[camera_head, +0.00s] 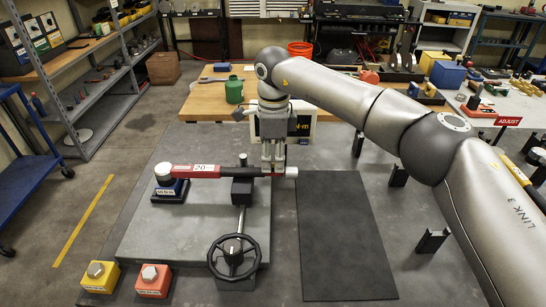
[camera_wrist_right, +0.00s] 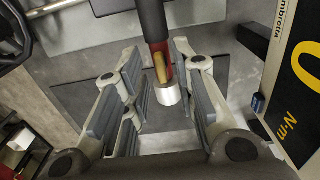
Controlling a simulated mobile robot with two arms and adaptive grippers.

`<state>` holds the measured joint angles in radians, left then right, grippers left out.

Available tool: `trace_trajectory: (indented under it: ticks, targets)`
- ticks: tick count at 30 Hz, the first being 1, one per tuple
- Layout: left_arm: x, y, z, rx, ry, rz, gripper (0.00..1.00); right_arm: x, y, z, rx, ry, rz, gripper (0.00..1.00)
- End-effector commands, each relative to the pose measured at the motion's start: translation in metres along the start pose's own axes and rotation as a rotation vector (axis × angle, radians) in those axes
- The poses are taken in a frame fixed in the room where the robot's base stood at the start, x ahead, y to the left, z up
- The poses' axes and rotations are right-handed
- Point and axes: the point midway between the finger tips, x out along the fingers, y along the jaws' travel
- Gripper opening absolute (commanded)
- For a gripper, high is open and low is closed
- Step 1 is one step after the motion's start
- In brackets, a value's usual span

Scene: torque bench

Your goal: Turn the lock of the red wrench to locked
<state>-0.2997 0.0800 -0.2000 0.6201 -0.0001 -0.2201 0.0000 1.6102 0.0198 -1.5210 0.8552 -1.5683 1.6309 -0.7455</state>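My right gripper (camera_head: 273,160) points down at this handle end. In the right wrist view the fingers (camera_wrist_right: 158,95) stand apart on both sides of the silver end piece (camera_wrist_right: 169,95), with gaps visible. My left gripper is not in view.
A black handwheel (camera_head: 233,256) stands at the plate's front edge. Yellow (camera_head: 100,277) and red (camera_head: 153,281) blocks sit at front left. A torque display (camera_head: 302,127) stands behind the gripper. An empty dark mat (camera_head: 345,235) lies to the right.

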Motion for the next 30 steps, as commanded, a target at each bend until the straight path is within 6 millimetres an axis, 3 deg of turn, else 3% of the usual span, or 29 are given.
trace_trajectory:
  ticks: [11, 14, 24, 30]
  targets:
    - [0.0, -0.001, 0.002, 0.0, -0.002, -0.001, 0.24, -0.005, 0.0, 0.0, 0.001, 0.0, -0.001, 0.29]
    - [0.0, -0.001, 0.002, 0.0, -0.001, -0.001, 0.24, -0.018, -0.001, 0.001, 0.001, -0.001, -0.002, 0.29]
    - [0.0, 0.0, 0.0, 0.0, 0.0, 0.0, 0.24, -0.089, -0.001, 0.001, 0.001, -0.001, -0.004, 0.29]
    - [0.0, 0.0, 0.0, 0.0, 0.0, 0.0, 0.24, -0.114, 0.0, 0.001, 0.001, 0.0, -0.001, 0.29]
